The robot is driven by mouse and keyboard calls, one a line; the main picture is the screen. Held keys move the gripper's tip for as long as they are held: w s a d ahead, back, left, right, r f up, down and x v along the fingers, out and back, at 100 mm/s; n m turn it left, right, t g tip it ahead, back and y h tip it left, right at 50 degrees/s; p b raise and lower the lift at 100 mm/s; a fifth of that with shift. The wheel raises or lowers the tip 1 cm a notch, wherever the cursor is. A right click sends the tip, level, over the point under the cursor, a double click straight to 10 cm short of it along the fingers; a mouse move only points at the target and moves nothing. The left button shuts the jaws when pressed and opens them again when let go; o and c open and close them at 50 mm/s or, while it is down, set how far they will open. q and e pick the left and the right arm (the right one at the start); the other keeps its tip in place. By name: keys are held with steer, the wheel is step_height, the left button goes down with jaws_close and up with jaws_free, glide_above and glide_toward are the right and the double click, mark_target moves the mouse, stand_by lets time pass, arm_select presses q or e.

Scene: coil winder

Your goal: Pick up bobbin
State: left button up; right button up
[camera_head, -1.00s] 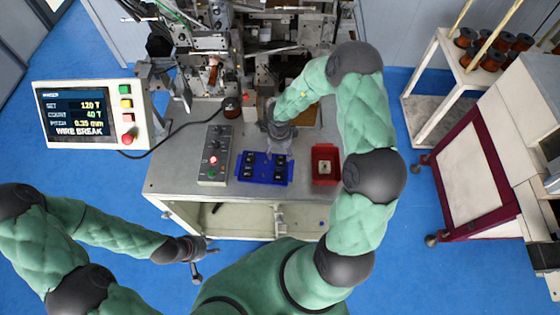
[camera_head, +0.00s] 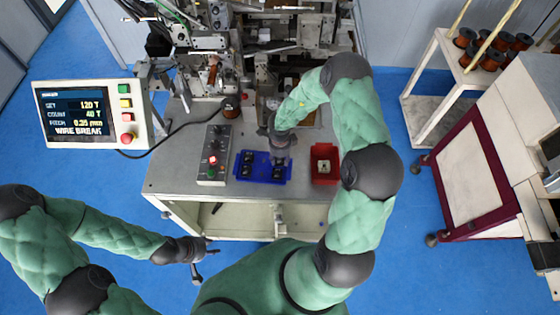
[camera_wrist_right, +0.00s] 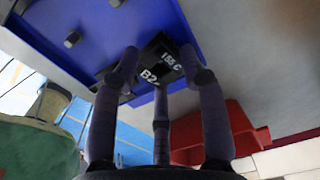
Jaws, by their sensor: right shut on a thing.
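The blue tray (camera_head: 263,177) lies on the bench and holds several small black bobbins (camera_head: 247,170). My right gripper (camera_head: 279,166) reaches down over the tray's right side and hides part of it. In the right wrist view my right gripper (camera_wrist_right: 161,68) is shut on a black bobbin (camera_wrist_right: 152,57) with white lettering, "B2" and "155 C". The bobbin is at the blue tray (camera_wrist_right: 120,22); whether it still touches the tray I cannot tell. My left gripper (camera_head: 203,258) hangs in front of the bench's left side, too small to read its fingers.
A red tray (camera_head: 325,180) with a pale piece in it stands right of the blue tray. A control box (camera_head: 213,155) with a lit red button stands left. The winding machine (camera_head: 285,60) fills the back. A screen (camera_head: 80,115) reads "WIRE BREAK".

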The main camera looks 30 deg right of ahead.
steer(key=shift+s+a, duration=0.1)
steer(key=shift+r, duration=0.45)
step_height(320, 180, up, 17)
steer(key=shift+p, duration=1)
steer(key=shift+f, duration=0.1)
